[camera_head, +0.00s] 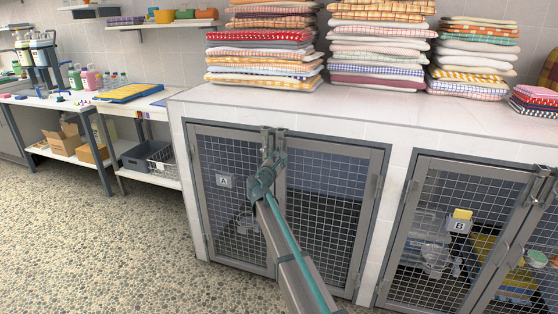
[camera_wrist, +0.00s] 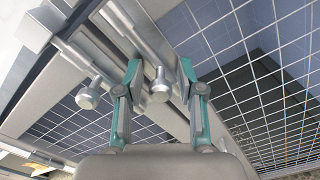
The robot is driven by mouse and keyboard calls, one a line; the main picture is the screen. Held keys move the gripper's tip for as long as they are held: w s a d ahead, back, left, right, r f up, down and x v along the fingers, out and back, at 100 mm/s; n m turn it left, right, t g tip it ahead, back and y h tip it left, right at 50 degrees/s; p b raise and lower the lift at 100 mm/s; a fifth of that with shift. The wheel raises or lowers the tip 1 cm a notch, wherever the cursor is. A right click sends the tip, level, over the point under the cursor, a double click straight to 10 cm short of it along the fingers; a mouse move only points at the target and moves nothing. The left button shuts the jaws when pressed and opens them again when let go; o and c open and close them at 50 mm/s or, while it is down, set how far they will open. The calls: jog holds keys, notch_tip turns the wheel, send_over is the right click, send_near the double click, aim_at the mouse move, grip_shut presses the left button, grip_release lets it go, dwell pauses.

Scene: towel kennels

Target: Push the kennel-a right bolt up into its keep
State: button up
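Kennel A (camera_head: 223,181) has two mesh doors with upright bolts at the top where they meet. The right bolt (camera_head: 281,141) is partly hidden by my gripper (camera_head: 270,158) in the head view. In the wrist view its round-ended knob (camera_wrist: 160,86) sits between the two teal-backed fingers of my gripper (camera_wrist: 160,72). The fingers stand apart, with visible gaps on both sides of the knob. The left bolt (camera_head: 266,138) is beside it, and its knob (camera_wrist: 88,97) is outside the fingers in the wrist view. I cannot tell how far the right bolt is in its keep.
Kennel B (camera_head: 459,225) stands to the right. Stacks of folded towels (camera_head: 264,50) lie on the tiled top (camera_head: 354,100) above. A side table (camera_head: 135,99) with a yellow mat is at left. The pebbled floor (camera_head: 115,240) in front is clear.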

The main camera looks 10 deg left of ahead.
aim_at(280, 148)
jog(key=shift+w, duration=0.2)
grip_shut()
jog(key=shift+r+p, duration=1.1)
jog(key=shift+r, duration=0.75)
grip_release()
